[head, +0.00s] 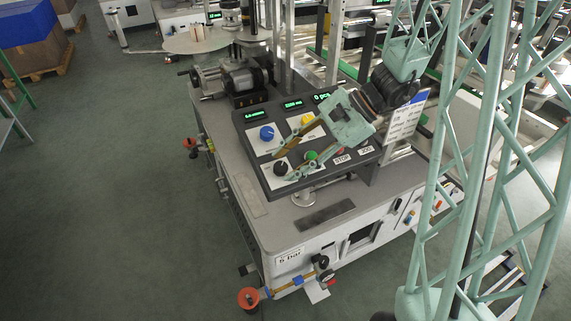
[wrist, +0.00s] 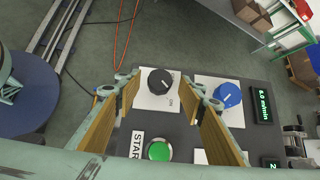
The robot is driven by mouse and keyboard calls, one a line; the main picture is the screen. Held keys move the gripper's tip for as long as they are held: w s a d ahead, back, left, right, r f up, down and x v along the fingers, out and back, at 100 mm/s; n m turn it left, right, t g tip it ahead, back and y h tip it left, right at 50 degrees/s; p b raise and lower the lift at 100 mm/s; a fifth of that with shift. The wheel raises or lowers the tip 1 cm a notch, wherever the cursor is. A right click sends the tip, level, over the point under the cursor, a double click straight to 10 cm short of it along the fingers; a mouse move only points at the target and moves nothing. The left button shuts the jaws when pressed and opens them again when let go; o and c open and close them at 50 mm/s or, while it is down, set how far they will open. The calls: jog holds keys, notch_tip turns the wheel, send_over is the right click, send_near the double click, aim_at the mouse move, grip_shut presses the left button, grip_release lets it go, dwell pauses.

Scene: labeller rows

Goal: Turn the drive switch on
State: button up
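In the head view my gripper (head: 284,165) reaches down over the panel to that knob. I cannot tell whether the fingers touch it.
A blue knob (wrist: 227,95) is beside the black knob. A green START button (wrist: 159,151) is close to the fingers. A yellow knob (head: 307,118), green displays (head: 292,104) and STOP and JOG labels (head: 343,158) share the panel. Open floor (head: 120,200) lies left.

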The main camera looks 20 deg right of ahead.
jog(key=v, duration=1)
jog(key=shift+d+r, duration=0.15)
jog(key=shift+d, duration=0.15)
jog(key=shift+s, duration=0.1)
jog(key=shift+a+r, duration=0.1)
jog(key=s+a+r+n+g+h, duration=0.2)
jog(key=s+a+r+n+h, duration=0.1)
jog(key=s+a+r+n, duration=0.45)
jog(key=s+a+r+n+t+h, duration=0.1)
jog(key=s+r+n+h, duration=0.2)
jog(key=s, duration=0.6)
jog(key=s+r+n+t+h, duration=0.2)
jog(key=s+r+n, duration=0.3)
jog(key=s, duration=0.4)
jog(key=shift+s+a+r+h, duration=0.35)
jog(key=shift+a+r+h, duration=0.05)
jog(key=shift+r, duration=0.35)
dwell(0.4)
dwell(1.9)
